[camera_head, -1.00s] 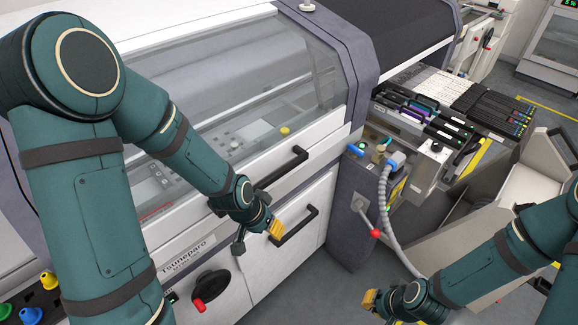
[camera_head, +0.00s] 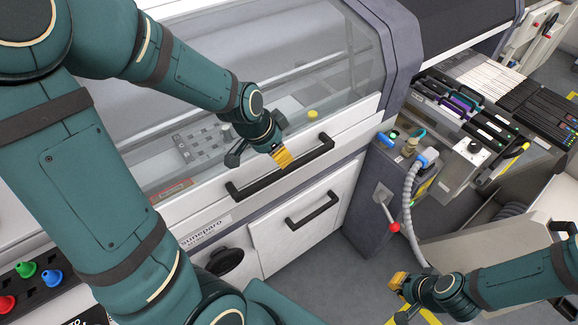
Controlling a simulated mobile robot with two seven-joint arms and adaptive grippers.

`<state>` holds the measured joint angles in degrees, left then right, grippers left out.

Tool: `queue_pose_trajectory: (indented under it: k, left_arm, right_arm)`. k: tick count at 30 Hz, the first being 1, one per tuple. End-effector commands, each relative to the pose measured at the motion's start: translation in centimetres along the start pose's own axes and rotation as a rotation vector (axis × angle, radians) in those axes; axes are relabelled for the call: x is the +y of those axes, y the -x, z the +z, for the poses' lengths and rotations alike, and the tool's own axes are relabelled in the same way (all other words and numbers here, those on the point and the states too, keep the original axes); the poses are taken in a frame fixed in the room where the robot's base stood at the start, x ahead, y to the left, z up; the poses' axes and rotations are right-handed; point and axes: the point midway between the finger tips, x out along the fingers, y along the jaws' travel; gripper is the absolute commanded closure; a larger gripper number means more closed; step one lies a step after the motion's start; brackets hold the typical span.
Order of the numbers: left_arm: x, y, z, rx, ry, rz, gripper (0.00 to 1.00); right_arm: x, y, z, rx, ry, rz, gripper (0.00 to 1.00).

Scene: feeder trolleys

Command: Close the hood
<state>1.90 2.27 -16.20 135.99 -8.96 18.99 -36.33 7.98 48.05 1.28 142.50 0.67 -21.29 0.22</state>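The hood is a large clear panel (camera_head: 330,75) on the white machine, with a white front edge and a long black handle (camera_head: 318,153). It sits low over the machine's inside. I cannot tell whether its lower edge is fully seated. My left gripper (camera_head: 282,157) has yellow fingertips close together, looks shut, and is in front of the hood's front edge, overlapping the handle's upper side in the picture. Contact cannot be told. My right gripper (camera_head: 398,282) is low at the right, away from the hood, with its yellow fingertips together and nothing visible in them.
Below the hood is a white door with a black handle (camera_head: 314,211). A grey hose (camera_head: 408,195) and a red-knobbed lever (camera_head: 394,227) stand to the right. A feeder trolley (camera_head: 470,150) is at the right. Colored buttons (camera_head: 28,269) are at lower left.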

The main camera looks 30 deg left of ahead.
Motion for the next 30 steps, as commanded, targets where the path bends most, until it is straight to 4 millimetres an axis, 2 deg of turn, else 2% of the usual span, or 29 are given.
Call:
queue_pose_trajectory:
  k: [1,6,12,18,26,27,29,30]
  left_arm:
    - [0.0,-1.4,0.2,-0.004,0.001,0.002,0.70]
    - [0.0,-4.6,0.1,-0.003,0.003,0.001,0.70]
    - [0.0,-7.2,0.1,-0.002,0.002,0.000,0.70]
    - [-0.1,-8.2,0.0,0.001,0.002,-0.001,0.70]
    - [0.0,-8.3,0.0,0.001,0.002,-0.001,0.70]
    - [0.0,-8.3,0.0,0.001,0.002,-0.001,0.74]
    - [0.0,-8.3,0.0,0.001,0.002,-0.001,0.95]
    - [0.0,-8.2,0.0,0.001,0.002,-0.001,1.00]
  right_arm:
    - [0.1,-0.4,0.1,0.000,0.000,0.001,1.00]
    - [0.4,-1.3,0.2,0.000,0.000,0.002,1.00]
    - [0.6,-1.9,0.2,0.000,0.000,0.004,1.00]
    - [0.7,-2.0,0.2,0.000,0.000,0.004,1.00]
    - [0.7,-2.0,0.2,0.000,0.001,0.004,1.00]
    - [0.7,-2.0,0.2,0.000,0.001,0.004,1.00]
    - [0.7,-2.0,0.2,0.000,0.001,0.004,1.00]
    - [0.7,-2.0,0.2,0.000,0.001,0.004,1.00]
